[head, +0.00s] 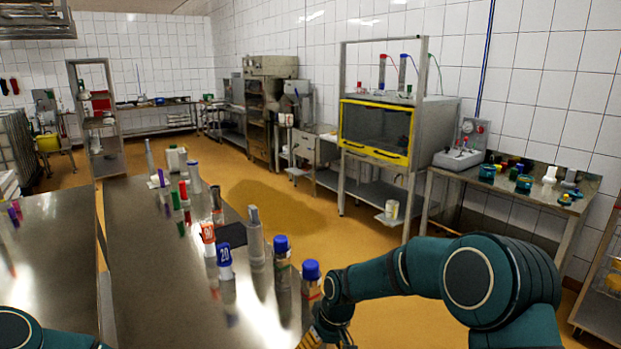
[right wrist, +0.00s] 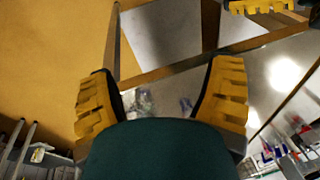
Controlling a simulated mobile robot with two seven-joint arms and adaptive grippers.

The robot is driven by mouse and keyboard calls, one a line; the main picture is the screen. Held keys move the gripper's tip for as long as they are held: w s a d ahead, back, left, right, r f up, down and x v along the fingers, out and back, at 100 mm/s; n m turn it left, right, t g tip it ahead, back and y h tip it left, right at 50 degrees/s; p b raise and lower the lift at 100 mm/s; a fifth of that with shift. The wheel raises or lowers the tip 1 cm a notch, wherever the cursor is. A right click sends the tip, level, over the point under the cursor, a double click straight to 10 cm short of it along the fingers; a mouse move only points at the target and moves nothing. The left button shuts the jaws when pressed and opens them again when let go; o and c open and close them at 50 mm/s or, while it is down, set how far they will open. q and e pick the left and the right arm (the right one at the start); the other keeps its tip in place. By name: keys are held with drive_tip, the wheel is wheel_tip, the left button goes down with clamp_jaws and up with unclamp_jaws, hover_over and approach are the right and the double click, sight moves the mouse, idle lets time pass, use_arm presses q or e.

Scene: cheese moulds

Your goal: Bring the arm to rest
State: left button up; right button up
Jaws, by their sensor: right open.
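My right arm (head: 395,275) reaches in from the right, bent, over the front end of the metal table. My right gripper (right wrist: 163,70) is open in the right wrist view, its two yellow ribbed fingers wide apart with nothing held between them. In the head view only a bit of its yellow finger shows at the bottom edge, close to the blue-capped tubes. A piece of my left arm (head: 45,330) shows at the lower left; its gripper is outside the head view. A yellow ribbed piece at the top right of the right wrist view looks like a finger of my left gripper.
The metal table (head: 150,270) bears several upright tubes, including two blue-capped tubes (head: 281,262) near the right arm, a red-labelled cup (head: 208,238) and a blue-labelled cup (head: 224,262). A yellow-framed cabinet (head: 377,130) and a side bench (head: 500,186) stand beyond. Orange floor lies between.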

use_arm(q)
drive_tip(key=s+a+f+n+g+y+b, duration=0.1)
drive_tip(key=s+a+f+n+g+y, duration=0.1)
drive_tip(key=s+a+f+n+y, duration=0.3)
drive_tip(key=s+a+f+n, duration=0.1)
drive_tip(key=s+f+n, duration=0.2)
drive_tip(key=s+f, duration=0.1)
drive_tip(key=shift+s+a+f+y, duration=0.35)
drive_tip(key=shift+s+a+y, duration=0.05)
drive_tip(key=shift+s, duration=0.1)
use_arm(e)
drive_tip(key=s+d+f+m+t, duration=0.1)
drive_tip(key=s+d+f+m, duration=0.3)
drive_tip(key=s+f, duration=0.4)
drive_tip(key=s+d+f+m+t+y, duration=0.1)
drive_tip(key=s+d+f+m, duration=0.2)
drive_tip(key=s+f, duration=0.5)
drive_tip(key=s+m, duration=0.1)
drive_tip(key=s, duration=0.4)
drive_tip(key=shift+s+d+f, duration=0.25)
drive_tip(key=shift+s+d, duration=0.1)
